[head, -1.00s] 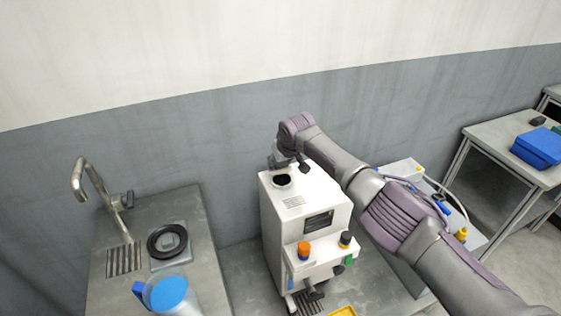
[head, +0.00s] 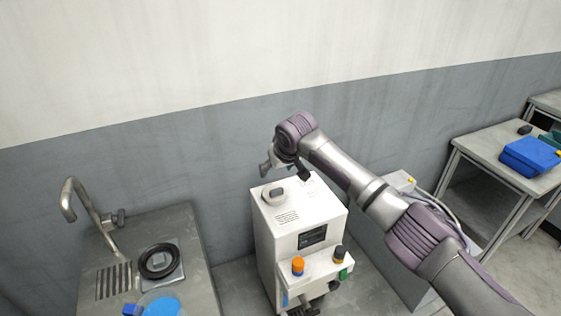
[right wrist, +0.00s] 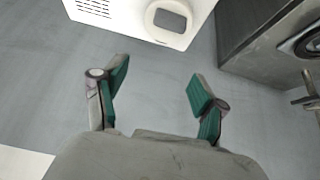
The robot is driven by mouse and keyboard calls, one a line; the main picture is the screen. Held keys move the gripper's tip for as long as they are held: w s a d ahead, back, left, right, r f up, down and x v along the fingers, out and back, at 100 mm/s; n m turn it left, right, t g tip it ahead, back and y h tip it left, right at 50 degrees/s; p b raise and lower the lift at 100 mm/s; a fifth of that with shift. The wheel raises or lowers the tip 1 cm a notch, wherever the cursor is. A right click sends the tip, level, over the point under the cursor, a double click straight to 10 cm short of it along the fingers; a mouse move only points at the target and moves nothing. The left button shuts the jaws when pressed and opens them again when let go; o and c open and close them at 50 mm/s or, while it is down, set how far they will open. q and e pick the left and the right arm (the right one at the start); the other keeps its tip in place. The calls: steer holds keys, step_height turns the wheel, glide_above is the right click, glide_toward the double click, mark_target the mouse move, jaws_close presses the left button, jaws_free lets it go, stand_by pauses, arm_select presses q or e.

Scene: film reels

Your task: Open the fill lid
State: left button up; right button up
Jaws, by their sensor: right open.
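The white machine (head: 293,232) stands against the wall, with the round fill lid (head: 273,192) on its top. In the head view the fill spot looks pale grey and covered. In the right wrist view the lid (right wrist: 154,28) is a pale ring with a grey middle, at the top edge. My right gripper (head: 267,172) is above and behind the lid in the head view, partly hidden by its own wrist. In the right wrist view the gripper (right wrist: 160,78) has its fingers spread, with nothing between them and apart from the lid. My left gripper is out of view.
A steel counter (head: 195,255) with a tap (head: 85,205), a black ring (head: 160,261) and a blue-topped jug (head: 160,305) stands left. Orange (head: 298,266) and black (head: 340,252) knobs sit on the machine's front. A table with a blue case (head: 530,156) is at far right.

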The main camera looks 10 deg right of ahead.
steer(key=v, duration=0.5)
